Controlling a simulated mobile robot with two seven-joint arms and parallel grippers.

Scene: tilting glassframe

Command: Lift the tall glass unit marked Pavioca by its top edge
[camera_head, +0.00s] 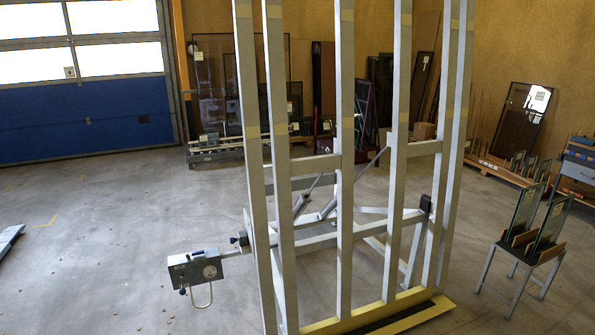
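I cannot read the name Pavioca on anything in view, so I cannot tell which pane is the marked unit. A tall dark glass pane (520,125) with a white patch at its upper right leans against the back wall at the right. Other dark panes (273,85) stand at the back left of centre. Two narrow glass panes, a left one (524,213) and a right one (551,222), stand upright in a small rack at the right. Neither of my grippers is in view.
A tall grey tilting frame (343,200) with upright bars and a yellow bottom ledge (410,318) stands close in front of me. A grey box with a dial (197,268) sticks out at its left. The floor (110,220) at the left is mostly clear.

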